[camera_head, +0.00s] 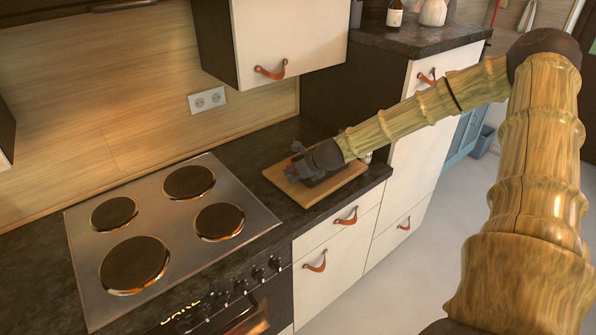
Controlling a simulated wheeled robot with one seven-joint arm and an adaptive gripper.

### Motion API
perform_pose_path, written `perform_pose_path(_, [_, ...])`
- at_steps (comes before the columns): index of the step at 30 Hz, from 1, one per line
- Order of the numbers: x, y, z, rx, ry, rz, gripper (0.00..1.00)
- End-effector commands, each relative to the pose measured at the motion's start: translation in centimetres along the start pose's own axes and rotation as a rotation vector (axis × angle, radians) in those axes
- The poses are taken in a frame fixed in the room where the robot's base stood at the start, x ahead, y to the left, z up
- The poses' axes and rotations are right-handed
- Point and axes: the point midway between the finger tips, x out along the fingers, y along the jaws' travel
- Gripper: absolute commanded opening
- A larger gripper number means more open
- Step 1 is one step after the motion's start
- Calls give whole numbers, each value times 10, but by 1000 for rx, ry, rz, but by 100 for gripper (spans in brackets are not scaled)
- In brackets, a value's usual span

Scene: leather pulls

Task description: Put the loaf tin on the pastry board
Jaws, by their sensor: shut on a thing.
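The pastry board (284,183) is a light wooden rectangle lying on the dark counter to the right of the hob. My gripper (299,169) is over the board, reaching in from the right. It is shut on the loaf tin (316,181), a small dark shape low at the board's surface. My gripper and wrist hide much of the tin. I cannot tell whether the tin touches the board or is held just above it.
A steel hob (165,225) with dark round plates is left of the board. A white wall cupboard (290,40) hangs above the counter behind. A small pale item (366,157) shows partly behind my arm. A higher dark counter (420,38) with a bottle stands at the back right.

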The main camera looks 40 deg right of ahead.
Motion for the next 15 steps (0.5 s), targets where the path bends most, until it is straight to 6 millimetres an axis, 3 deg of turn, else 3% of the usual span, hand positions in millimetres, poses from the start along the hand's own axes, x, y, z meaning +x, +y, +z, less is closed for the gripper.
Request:
perform_pose_path(4, [0, -1, -1, 2, 1, -1, 0])
perform_pose_path(5, [1, -1, -3, 4, 3, -1, 38])
perform_pose_path(7, [1, -1, -3, 4, 3, -1, 51])
perform_pose_path(15, [1, 0, -1, 2, 2, 0, 55])
